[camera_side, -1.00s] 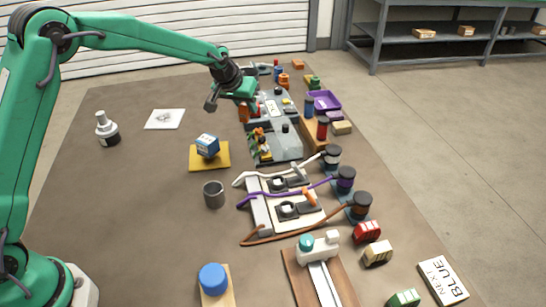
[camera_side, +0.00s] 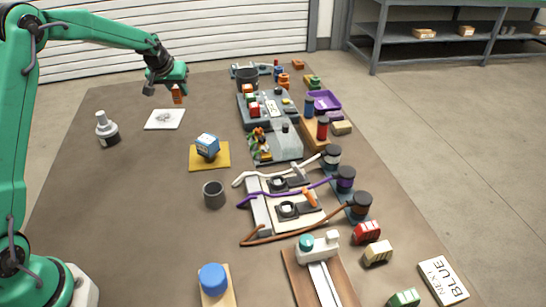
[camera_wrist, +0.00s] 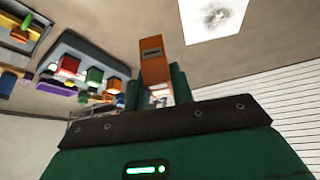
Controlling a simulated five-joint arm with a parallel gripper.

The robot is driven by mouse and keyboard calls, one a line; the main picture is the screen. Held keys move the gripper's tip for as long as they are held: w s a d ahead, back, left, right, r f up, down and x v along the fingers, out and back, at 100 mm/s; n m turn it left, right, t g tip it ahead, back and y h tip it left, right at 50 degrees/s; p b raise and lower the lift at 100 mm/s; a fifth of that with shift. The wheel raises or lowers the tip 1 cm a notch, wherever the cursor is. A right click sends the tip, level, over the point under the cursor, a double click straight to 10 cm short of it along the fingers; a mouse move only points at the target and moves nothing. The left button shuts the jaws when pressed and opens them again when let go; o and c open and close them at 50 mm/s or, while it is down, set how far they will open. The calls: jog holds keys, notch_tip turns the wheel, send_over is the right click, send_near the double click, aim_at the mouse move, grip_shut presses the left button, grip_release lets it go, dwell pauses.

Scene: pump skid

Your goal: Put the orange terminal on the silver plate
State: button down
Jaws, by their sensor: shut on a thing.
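The orange terminal (camera_side: 178,94) hangs below my gripper (camera_side: 172,88), which is shut on it. In the wrist view the terminal (camera_wrist: 155,62) stands upright between the two green fingers of my gripper (camera_wrist: 156,88), with a dark slot near its end. A flat, whitish square plate with a grey mark in its middle (camera_side: 165,119) lies on the brown table at the far left; it is the one that matches the silver plate. It also shows in the wrist view (camera_wrist: 213,15) at the top. The terminal is held above the table near the plate's far side, apart from it.
A grey and white cylinder (camera_side: 107,130) stands left of the plate. The grey skid (camera_side: 277,149) with many small parts is further right. The table around the whitish plate is clear.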

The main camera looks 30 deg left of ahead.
jog(key=shift+y, duration=0.4)
jog(key=a+f, duration=0.2)
jog(key=a, duration=0.2)
jog(key=a+f, duration=0.2)
jog(key=a, duration=0.1)
jog(key=w+a+f, duration=0.1)
jog(key=a+f, duration=0.2)
jog(key=a, duration=0.1)
jog(key=shift+a, duration=0.3)
jog(key=shift+f, duration=2)
jog(key=shift+f, duration=0.15)
jog(key=c, duration=1.2)
grip_release()
jog(key=shift+s, duration=0.1)
jog(key=shift+v, duration=0.95)
jog(key=v, duration=1)
jog(key=shift+r, duration=0.3)
